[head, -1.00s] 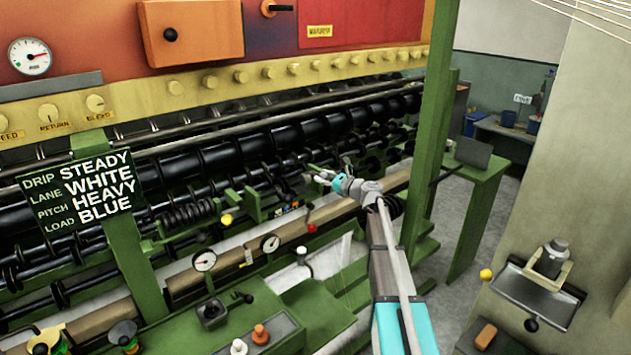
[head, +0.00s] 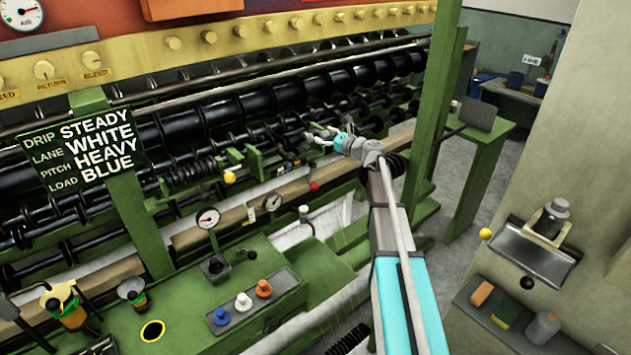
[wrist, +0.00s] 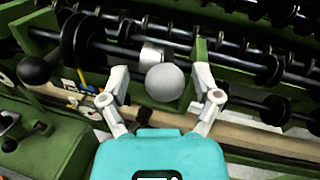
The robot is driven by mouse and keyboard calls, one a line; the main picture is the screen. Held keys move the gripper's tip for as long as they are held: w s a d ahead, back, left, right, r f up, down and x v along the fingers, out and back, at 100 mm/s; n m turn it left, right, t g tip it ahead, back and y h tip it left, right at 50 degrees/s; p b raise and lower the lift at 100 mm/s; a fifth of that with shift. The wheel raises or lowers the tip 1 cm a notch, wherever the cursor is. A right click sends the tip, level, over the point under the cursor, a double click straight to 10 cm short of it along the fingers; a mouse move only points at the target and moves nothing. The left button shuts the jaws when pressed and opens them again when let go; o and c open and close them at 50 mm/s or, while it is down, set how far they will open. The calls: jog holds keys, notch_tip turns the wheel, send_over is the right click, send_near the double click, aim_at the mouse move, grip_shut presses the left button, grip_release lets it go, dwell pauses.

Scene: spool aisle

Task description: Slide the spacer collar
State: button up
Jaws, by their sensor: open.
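In the wrist view a short silver collar (wrist: 152,53) sits on a dark rod, just behind a round grey knob (wrist: 165,82). I take it for the spacer collar, but the knob hides part of it. My gripper (wrist: 161,80) is open, with one finger on each side of the knob and a visible gap to it. Whether the fingers reach as far as the collar I cannot tell. In the head view my gripper (head: 322,138) is beside the machine's black rollers, and the collar is too small to make out.
A green upright (head: 437,110) stands close to the right of my arm. A black ball handle (wrist: 34,70) is left of the gripper. Blue, white and orange knobs (head: 243,302) stand on the green bench. A sign (head: 82,148) reads STEADY, WHITE, HEAVY, BLUE.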

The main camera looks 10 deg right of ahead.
aim_at(310, 141)
jog(key=s+a, duration=0.3)
jog(key=a, duration=0.3)
jog(key=v, duration=1.4)
jog(key=s+a+f+n+g+h+p, duration=0.1)
jog(key=s+a+f+n+g+h, duration=0.1)
jog(key=s+a+f+n+g, duration=0.7)
jog(key=shift+s+a+f+n+h+p, duration=0.35)
jog(key=shift+s+a+f+n, duration=0.6)
jog(key=shift+a+n, duration=1.75)
jog(key=shift+d+n, duration=0.3)
jog(key=w+d+r+m+t+y+b, duration=0.1)
jog(key=w+d+r+m+t+y, duration=0.1)
jog(key=w+d+r+m+t, duration=0.7)
jog(key=w+d+r+m, duration=0.2)
jog(key=d+m, duration=0.3)
jog(key=m, duration=0.1)
jog(key=shift+w+y+b, duration=0.2)
jog(key=shift+y+b, duration=0.15)
